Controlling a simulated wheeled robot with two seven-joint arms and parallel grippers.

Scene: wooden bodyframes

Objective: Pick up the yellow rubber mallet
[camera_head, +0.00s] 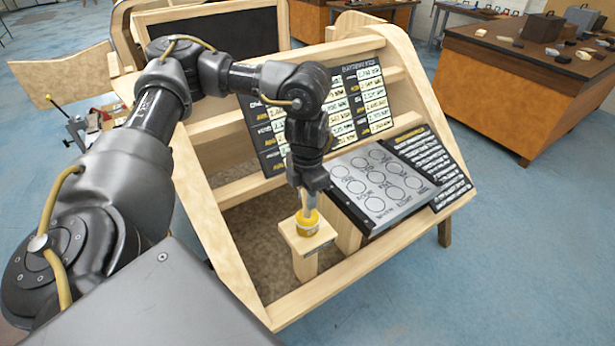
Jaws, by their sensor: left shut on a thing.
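The yellow rubber mallet (307,222) is at the wooden post (305,241) in the front of the wooden frame. Its yellow part shows at the top of the post, directly below my left gripper (309,201). The gripper points down and is shut on the mallet. The arm and gripper hide much of the mallet from above. I cannot tell whether the mallet still touches the post. My right gripper is not in view.
The wooden bodyframe (228,190) carries a grey panel with circles (382,185), a dark label board (432,165) and a price board (362,98). An orange workbench (510,95) with small items stands at the upper right. Blue floor is clear at the right.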

